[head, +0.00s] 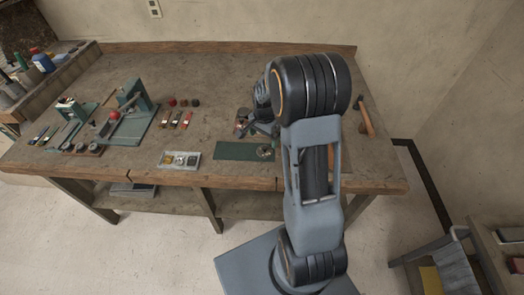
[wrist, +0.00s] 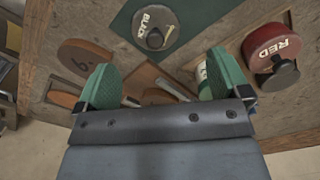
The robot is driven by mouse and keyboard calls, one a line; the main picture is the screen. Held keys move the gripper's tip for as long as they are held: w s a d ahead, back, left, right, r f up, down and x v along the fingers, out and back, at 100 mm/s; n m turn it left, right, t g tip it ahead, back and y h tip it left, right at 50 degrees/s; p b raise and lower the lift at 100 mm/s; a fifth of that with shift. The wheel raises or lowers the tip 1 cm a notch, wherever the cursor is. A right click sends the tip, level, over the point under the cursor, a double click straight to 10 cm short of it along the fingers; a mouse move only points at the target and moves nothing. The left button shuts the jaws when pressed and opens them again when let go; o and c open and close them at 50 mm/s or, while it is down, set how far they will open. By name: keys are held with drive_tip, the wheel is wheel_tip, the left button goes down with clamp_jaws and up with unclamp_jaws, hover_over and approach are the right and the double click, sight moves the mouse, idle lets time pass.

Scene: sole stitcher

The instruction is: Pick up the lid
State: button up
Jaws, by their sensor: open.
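A round grey lid (wrist: 171,21) marked BLACK, with a small knob, lies on a dark green mat (wrist: 198,12) at the top of the wrist view. In the head view the gripper is mostly hidden behind my arm.
A red round piece (wrist: 266,42) marked RED, with a dark knob-like part, sits right of the right fingertip. Brown sole-shaped pieces (wrist: 83,57) lie at left. A grey tray (head: 180,160) stands left of the mat; a hammer (head: 365,118) lies at the bench's right.

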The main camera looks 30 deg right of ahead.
sight(264, 147)
drive_tip(key=shift+s+f+p, duration=0.2)
drive_tip(key=shift+f+p, duration=0.45)
drive_tip(key=shift+f, duration=2.25)
drive_tip(key=c, duration=1)
drive_tip(key=shift+r, duration=0.1)
